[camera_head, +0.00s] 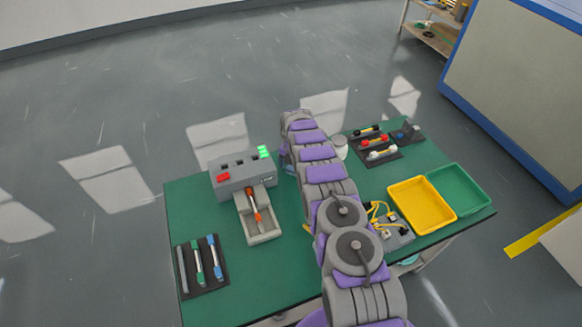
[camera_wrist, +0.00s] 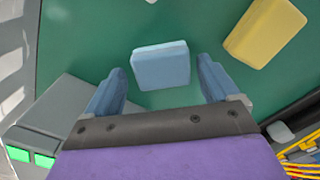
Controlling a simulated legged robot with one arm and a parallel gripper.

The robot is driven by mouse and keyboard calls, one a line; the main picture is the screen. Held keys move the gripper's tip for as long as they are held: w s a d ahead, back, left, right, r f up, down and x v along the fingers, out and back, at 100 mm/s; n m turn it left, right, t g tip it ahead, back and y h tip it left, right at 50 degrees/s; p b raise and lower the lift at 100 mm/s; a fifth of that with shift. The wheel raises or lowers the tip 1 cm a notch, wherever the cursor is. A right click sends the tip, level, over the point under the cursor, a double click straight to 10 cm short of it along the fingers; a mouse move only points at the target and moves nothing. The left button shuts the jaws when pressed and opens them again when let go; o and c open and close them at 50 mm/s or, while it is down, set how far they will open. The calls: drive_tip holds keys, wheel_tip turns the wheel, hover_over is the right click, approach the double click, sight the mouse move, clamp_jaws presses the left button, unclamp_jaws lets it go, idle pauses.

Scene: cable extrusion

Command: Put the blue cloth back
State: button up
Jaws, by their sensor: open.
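The blue cloth (camera_wrist: 160,66), a light blue folded-looking block, lies on the green table in the wrist view. My gripper (camera_wrist: 161,72) is open, with a blue finger on the left and one on the right of the cloth. A gap shows between the cloth and each finger, and nothing is held. How far the fingertips are above the table is hard to tell. In the head view my arm hides the cloth and the gripper's fingers.
A yellow block (camera_wrist: 263,32) lies right of the cloth. A grey machine with green lights (camera_head: 240,174) stands left of my arm. Yellow (camera_head: 423,204) and green (camera_head: 458,188) trays, a wired box (camera_head: 396,235) and a connector rack (camera_head: 376,146) are to the right. Pens (camera_head: 198,262) lie front left.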

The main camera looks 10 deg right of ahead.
drive_tip(key=shift+r, duration=0.45)
wheel_tip(320, 180, up, 10)
drive_tip(key=p, duration=0.1)
wheel_tip(320, 180, up, 18)
drive_tip(key=f+m, duration=0.1)
drive_tip(key=m, duration=0.8)
hover_over(291, 168)
drive_tip(key=s+d, duration=0.2)
drive_tip(key=s, duration=0.8)
drive_tip(key=s+r+m+g, duration=0.1)
drive_tip(key=s+r+m, duration=0.5)
drive_tip(key=s+r, duration=0.5)
drive_tip(key=s+a+m, duration=0.1)
drive_tip(key=s+m, duration=1.3)
drive_tip(key=s, duration=2.2)
drive_tip(key=shift+a+r+g, duration=0.35)
drive_tip(key=shift+r+g, duration=0.05)
